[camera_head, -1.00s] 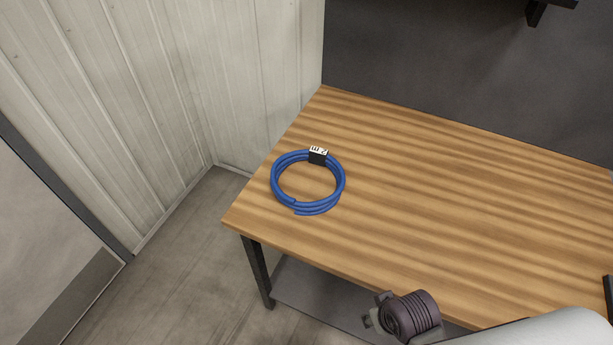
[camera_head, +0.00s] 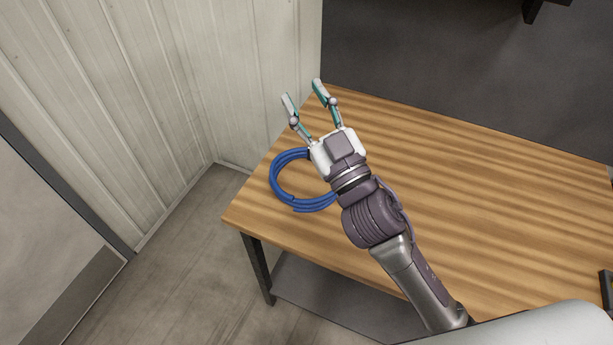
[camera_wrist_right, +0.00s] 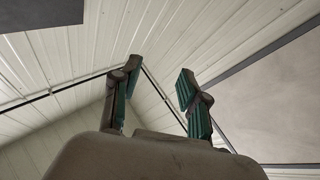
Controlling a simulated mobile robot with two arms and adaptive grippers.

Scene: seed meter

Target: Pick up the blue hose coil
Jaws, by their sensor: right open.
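The blue hose coil (camera_head: 283,189) lies flat near the left end of the wooden table. My right gripper (camera_head: 303,91) is open and empty. In the head view it and its arm reach across the coil, with the fingers pointing past it toward the wall corner. The gripper body and wrist hide the coil's right part and its label. In the right wrist view the open fingers (camera_wrist_right: 157,84) show against walls and ceiling, and the coil is not in that view. My left gripper is not in view.
The wooden table (camera_head: 480,190) is bare to the right of the arm. A pale panelled wall (camera_head: 240,80) stands beyond its left end, and a dark wall (camera_head: 450,70) runs behind it. Open floor (camera_head: 170,270) lies to the left.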

